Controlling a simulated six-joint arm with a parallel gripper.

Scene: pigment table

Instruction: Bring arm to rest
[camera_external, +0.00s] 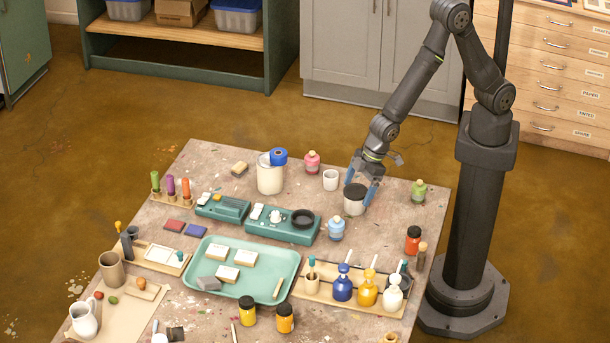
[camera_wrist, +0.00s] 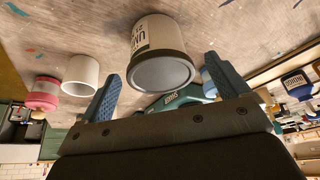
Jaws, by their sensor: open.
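My gripper (camera_external: 362,183) hangs low over the back right of the table, at the end of my bent arm. Its two blue fingers are apart.
A white cup (camera_external: 330,180) and pink bottle (camera_external: 312,162) stand left of the jar. A blue bottle (camera_external: 336,229) is in front, a green one (camera_external: 418,192) to the right. Teal devices (camera_external: 265,226) and a bottle rack (camera_external: 325,294) are nearer. Floor behind the table is clear.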

